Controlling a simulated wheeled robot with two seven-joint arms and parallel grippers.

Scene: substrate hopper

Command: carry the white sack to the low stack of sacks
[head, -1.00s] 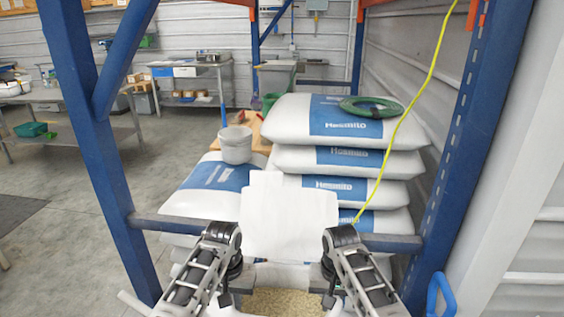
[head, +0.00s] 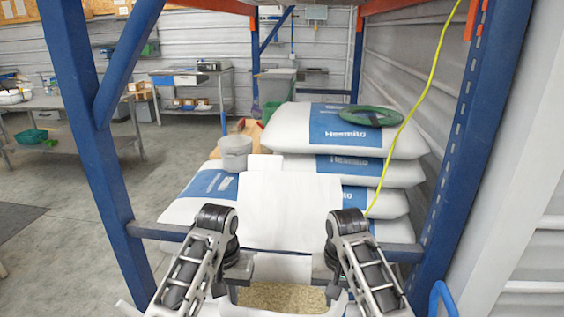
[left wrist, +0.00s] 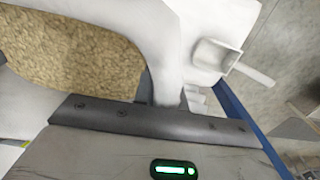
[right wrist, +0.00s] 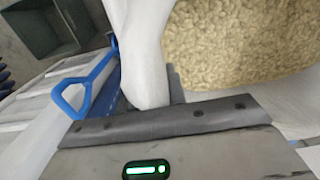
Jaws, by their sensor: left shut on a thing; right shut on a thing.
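The white sack (head: 290,205) is in front of me in the head view, its tall blank back panel upright and its top open, with tan grains (head: 285,297) showing inside. My left gripper (head: 240,284) is shut on its left side and my right gripper (head: 332,284) on its right side. White sack material runs into the jaws in the left wrist view (left wrist: 168,80) and right wrist view (right wrist: 146,60). The low stack of sacks (head: 212,184) lies beyond at left, partly hidden by the white sack.
Blue rack posts (head: 95,150) and a low crossbar (head: 160,231) frame the stacks. A yellow cable (head: 412,110) hangs at right.

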